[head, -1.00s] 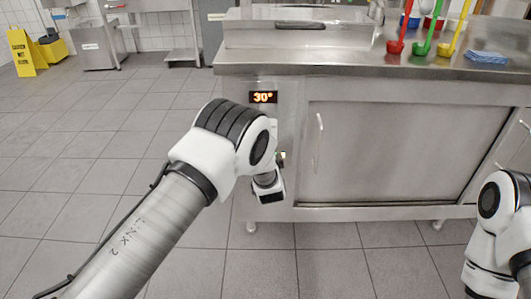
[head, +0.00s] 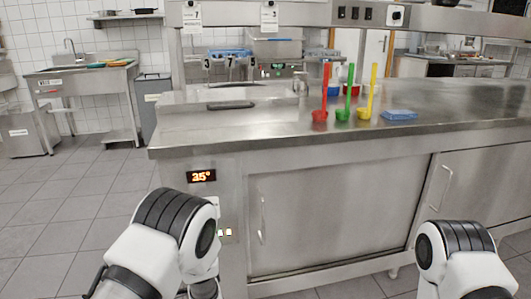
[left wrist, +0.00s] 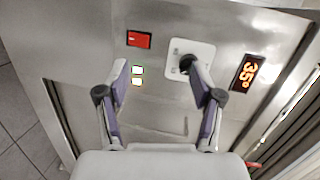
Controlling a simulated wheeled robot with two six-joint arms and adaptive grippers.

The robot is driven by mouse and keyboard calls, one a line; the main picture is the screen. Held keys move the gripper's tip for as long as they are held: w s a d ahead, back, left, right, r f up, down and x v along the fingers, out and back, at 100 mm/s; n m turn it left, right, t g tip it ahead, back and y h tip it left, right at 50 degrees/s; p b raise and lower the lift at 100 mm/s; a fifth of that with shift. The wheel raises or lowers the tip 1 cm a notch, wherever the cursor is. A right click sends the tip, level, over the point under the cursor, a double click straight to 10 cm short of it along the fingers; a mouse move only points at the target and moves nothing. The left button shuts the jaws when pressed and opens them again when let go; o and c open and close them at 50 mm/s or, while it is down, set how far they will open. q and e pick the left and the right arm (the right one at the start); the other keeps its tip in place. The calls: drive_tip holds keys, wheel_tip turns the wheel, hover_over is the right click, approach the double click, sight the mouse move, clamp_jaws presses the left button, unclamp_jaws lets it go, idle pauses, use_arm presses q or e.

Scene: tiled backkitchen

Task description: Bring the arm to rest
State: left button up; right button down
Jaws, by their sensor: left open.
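My left arm (head: 165,235) comes in at the bottom left of the head view, and its gripper is hidden there. In the left wrist view my left gripper (left wrist: 162,75) is open, with nothing between its fingers. It faces the steel control panel. A black knob (left wrist: 186,65) on a white plate lies just beyond the right fingertip; I cannot tell whether they touch. The orange display (left wrist: 247,73) reads 35° and also shows in the head view (head: 201,176). Only the upper part of my right arm (head: 455,255) shows at the bottom right; its gripper is out of view.
A red switch (left wrist: 139,40) and two lit buttons (left wrist: 138,75) are on the panel. The steel counter (head: 270,135) stands in front of me. Red, green and yellow ladles (head: 343,114) and a blue cloth (head: 398,115) are on it. The floor (head: 60,195) at left is clear.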

use_arm(q)
drive_tip(key=s+a+f+n+g+h, duration=0.1)
drive_tip(key=s+a+f+g, duration=0.2)
drive_tip(key=s+f, duration=0.55)
drive_tip(key=s+a+f+n+g+h, duration=0.1)
drive_tip(key=s+a+f+g, duration=0.2)
drive_tip(key=s+f, duration=0.5)
drive_tip(key=s+d+f+n+g+h, duration=0.1)
drive_tip(key=s+d+n+g+h, duration=0.2)
drive_tip(key=s, duration=0.8)
drive_tip(key=s+f+n+g+h, duration=0.1)
drive_tip(key=s+n+g, duration=0.3)
drive_tip(key=s, duration=0.7)
drive_tip(key=s+d+r+n+g+p, duration=0.1)
drive_tip(key=s+r+n+p, duration=0.2)
drive_tip(key=r+p, duration=1.8)
drive_tip(key=shift+s+d+r+n+g+h, duration=0.2)
drive_tip(key=shift+r+n+g+h, duration=0.1)
drive_tip(key=shift+r+h, duration=0.1)
